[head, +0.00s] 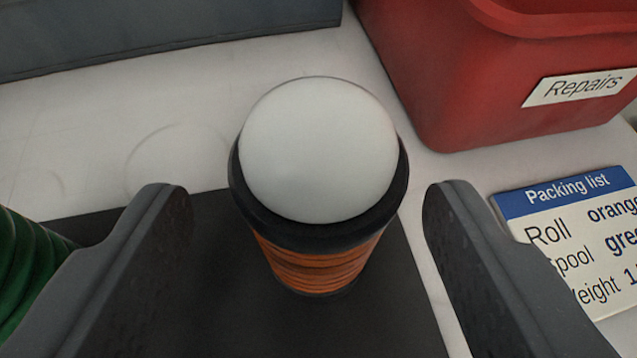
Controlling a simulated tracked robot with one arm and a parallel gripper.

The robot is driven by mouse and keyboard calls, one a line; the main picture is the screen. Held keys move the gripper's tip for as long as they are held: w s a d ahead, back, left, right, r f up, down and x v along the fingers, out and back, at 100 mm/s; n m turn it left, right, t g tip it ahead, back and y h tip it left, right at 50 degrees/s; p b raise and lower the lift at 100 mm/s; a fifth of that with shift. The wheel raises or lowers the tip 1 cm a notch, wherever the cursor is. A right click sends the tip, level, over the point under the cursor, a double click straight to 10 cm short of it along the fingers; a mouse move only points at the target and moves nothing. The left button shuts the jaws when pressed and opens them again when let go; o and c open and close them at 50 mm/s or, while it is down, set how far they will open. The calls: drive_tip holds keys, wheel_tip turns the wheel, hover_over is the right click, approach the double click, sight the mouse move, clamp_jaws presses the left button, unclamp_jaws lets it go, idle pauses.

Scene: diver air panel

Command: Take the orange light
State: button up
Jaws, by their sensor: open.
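The orange light (312,266) stands upright on a dark mat (215,318). It has a white domed top (318,150), a black collar under the dome and an orange ribbed body. My gripper (306,205) is open, with one dark finger to the left of the light and one to the right. There is a gap on both sides, and neither finger touches it. The lower body of the light is partly hidden under its own collar.
A green ribbed object (28,268) is beside my left finger, partly cut off. A red bin labelled "Repairs" (440,80) stands at the back right. A packing list card (570,235) lies at the right. A grey box (150,32) is at the back left. White table between is clear.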

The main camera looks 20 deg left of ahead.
drive_tip(key=x, duration=0.2)
drive_tip(key=b+x, duration=0.1)
drive_tip(key=x, duration=0.2)
drive_tip(key=shift+d+f, duration=0.15)
drive_tip(key=shift+d, duration=0.05)
drive_tip(key=c, duration=1.1)
